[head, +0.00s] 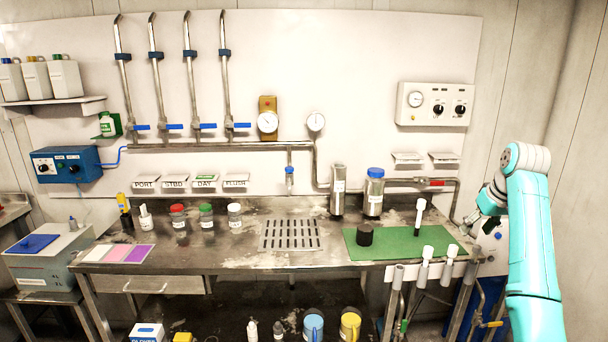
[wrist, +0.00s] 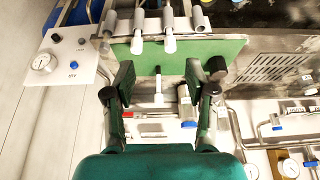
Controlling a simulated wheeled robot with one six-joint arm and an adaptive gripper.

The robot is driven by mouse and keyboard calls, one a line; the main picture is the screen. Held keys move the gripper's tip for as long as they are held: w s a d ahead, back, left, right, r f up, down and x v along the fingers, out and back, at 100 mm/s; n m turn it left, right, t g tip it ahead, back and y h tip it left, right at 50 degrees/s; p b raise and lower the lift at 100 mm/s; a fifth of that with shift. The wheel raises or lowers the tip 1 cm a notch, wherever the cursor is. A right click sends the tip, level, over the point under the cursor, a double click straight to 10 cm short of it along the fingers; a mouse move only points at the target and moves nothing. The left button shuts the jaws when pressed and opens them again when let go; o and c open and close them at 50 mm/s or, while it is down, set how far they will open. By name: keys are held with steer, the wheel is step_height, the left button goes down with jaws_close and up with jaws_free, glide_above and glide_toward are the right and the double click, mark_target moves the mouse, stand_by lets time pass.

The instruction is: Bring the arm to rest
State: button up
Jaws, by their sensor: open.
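My turquoise arm (head: 532,235) stands at the right side of the head view, bent at the top. My gripper (head: 474,217) is beside the right end of the bench, above a white panel. In the wrist view my gripper (wrist: 158,76) has its two dark fingers wide apart, with nothing held between them. Beyond the fingers, the green mat (wrist: 155,52) and a white-headed tool (wrist: 158,90) show. I cannot tell the exact height of the fingers above the bench.
On the bench's green mat (head: 398,251) stand a black cup (head: 365,236) and the white-headed tool (head: 419,215). White-topped tools (head: 427,252) hang at the front edge. A gauge panel (wrist: 66,58) is beside the bench.

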steer(key=s+a+f+t, duration=0.1)
steer(key=s+a+f, duration=0.15)
steer(key=f, duration=0.75)
steer(key=s+a+f+t, duration=0.1)
steer(key=a+f, duration=0.2)
steer(key=f, duration=0.6)
steer(key=s+a+f, duration=0.2)
steer(key=a+f, duration=0.1)
steer(key=f, duration=0.7)
steer(key=s+a+f+m+t+h, duration=0.1)
steer(key=s+a+f, duration=0.3)
steer(key=s+f, duration=0.45)
steer(key=s+a+f+t, duration=0.2)
steer(key=s+a+f, duration=0.3)
steer(key=s+f, duration=0.3)
steer(key=s+a+r+t, duration=0.1)
steer(key=s+a+r, duration=0.15)
steer(key=s, duration=1.05)
steer(key=s+a+r+t, duration=0.15)
steer(key=s+a, duration=0.25)
steer(key=s, duration=0.9)
steer(key=s+a+r+t, duration=0.2)
steer(key=s+r, duration=1.4)
steer(key=s, duration=0.1)
steer(key=shift+r+n+t+y, duration=0.3)
steer(key=shift+r+t+y, duration=0.05)
steer(key=shift+r+y, duration=0.05)
